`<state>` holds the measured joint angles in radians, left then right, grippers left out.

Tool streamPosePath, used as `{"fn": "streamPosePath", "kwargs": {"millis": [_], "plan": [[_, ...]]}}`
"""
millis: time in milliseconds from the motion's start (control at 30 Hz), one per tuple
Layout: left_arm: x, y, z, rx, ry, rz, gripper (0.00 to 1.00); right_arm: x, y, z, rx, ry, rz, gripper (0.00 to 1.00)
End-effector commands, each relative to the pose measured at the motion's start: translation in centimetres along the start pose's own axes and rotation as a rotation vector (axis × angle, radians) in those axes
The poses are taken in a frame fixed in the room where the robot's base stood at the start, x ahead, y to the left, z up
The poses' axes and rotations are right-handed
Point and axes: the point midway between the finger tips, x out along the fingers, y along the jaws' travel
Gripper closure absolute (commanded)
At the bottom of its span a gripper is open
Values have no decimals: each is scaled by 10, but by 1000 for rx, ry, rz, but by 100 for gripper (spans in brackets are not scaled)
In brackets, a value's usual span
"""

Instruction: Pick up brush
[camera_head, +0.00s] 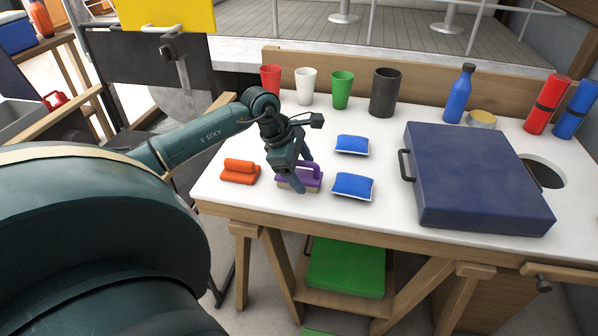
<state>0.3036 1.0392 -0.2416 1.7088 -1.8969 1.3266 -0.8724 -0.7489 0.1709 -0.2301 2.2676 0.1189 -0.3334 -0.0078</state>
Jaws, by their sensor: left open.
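A purple brush (312,178) with a tan bristle side lies on the white tabletop near the front edge. My right gripper is not in view.
Two blue pads (352,187) lie right of the purple brush. A dark blue case (475,180) fills the table's right side. Red, white, green and dark cups (342,90) line the back. A blue bottle (458,95) stands behind the case.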

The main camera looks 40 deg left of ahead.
Motion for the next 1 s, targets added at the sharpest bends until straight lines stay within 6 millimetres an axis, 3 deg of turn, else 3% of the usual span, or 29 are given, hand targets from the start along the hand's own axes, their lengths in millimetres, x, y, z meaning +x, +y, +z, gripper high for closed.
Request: {"fn": "streamPosePath", "kwargs": {"millis": [333,900,1000], "plan": [[8,0,0,1,0,2,30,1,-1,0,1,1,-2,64],[8,0,0,1,0,1,76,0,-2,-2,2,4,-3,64],[7,0,0,1,0,2,79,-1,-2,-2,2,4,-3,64]]}}
